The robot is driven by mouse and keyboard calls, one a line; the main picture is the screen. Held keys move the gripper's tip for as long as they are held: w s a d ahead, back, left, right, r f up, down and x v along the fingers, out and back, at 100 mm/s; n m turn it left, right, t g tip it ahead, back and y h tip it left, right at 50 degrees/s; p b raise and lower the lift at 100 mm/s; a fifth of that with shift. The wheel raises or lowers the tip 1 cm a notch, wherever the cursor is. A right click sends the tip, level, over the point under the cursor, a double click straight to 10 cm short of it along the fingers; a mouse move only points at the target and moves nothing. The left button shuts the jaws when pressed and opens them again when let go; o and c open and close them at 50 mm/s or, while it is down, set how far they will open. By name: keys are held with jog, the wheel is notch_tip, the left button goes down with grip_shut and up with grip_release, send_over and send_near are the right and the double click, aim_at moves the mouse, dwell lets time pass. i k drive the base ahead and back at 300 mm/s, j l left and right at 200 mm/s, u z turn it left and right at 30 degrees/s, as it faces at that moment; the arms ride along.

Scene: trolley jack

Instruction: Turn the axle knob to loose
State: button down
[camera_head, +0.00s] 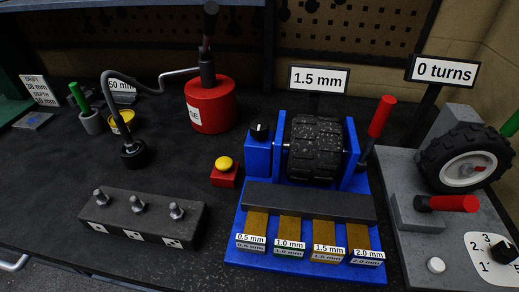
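A black knob (259,131) with a pale mark sits on top of a blue block (258,158), left of a black ribbed roller (315,148). The roller is held between blue uprights on a blue stand (238,229). This knob looks like the axle knob, but no loose or tight label is readable on it. Another black knob (504,252) sits on a white numbered dial (488,262) at the lower right. My gripper is not in view.
A red-handled lever (381,117) rises right of the roller. A yellow button on a red box (224,172) stands left of the stand. A red can (211,105) with a bent pipe is behind. A bolt block (143,221) lies front left. A wheel (467,158) stands at right.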

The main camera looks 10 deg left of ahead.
aim_at(258, 129)
jog(key=k+j, duration=0.1)
jog(key=j, duration=0.6)
jog(key=k+j, duration=0.1)
jog(key=j, duration=0.6)
